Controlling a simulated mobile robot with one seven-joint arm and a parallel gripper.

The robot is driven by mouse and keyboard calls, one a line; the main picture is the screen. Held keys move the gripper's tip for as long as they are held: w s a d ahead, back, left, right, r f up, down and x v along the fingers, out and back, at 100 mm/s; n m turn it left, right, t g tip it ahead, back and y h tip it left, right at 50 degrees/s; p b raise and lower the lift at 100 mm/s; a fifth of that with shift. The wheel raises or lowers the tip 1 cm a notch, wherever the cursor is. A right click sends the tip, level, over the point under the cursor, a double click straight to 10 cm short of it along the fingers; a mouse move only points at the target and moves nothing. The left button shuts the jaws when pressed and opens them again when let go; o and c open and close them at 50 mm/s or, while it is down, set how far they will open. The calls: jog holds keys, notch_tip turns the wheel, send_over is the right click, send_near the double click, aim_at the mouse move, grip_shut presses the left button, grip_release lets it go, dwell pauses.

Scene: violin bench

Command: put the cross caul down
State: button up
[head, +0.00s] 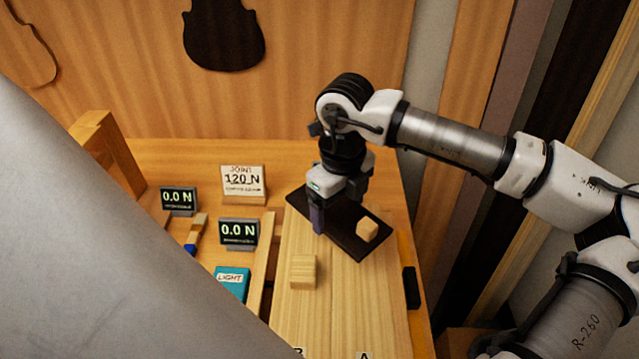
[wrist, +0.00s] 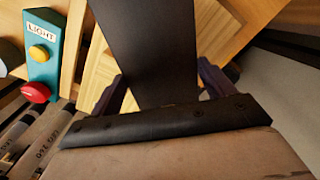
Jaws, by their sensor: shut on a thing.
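The cross caul, a flat dark board (head: 342,230), lies at a slant over the pale wooden plate (head: 335,310) in the head view. In the wrist view the dark board (wrist: 148,45) runs between the fingers and out past the top edge. My gripper (head: 338,206) points down from above with its purple fingers on either side of the board. In the wrist view my gripper (wrist: 163,85) is shut on it. I cannot tell whether the board touches the plate or is held just above it.
A small pale block (head: 367,230) shows against the dark board; another block (head: 303,272) sits on the plate. Two 0.0 N displays (head: 179,199) (head: 239,233), a 120 N sign (head: 243,182) and a teal LIGHT box (head: 231,281) stand left. The plate's front is mostly clear.

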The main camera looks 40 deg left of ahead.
aim_at(335, 227)
jog(key=shift+a, duration=0.4)
jog(key=shift+f, duration=0.2)
jog(key=shift+f+b, duration=1.2)
jog(key=shift+f, duration=2)
jog(key=shift+f+b, duration=0.65)
jog(key=shift+b, duration=0.15)
jog(key=o, duration=1.1)
jog(key=shift+r, duration=0.1)
notch_tip(335, 227, up, 14)
jog(key=shift+f+b, duration=0.1)
jog(key=shift+b, duration=1.05)
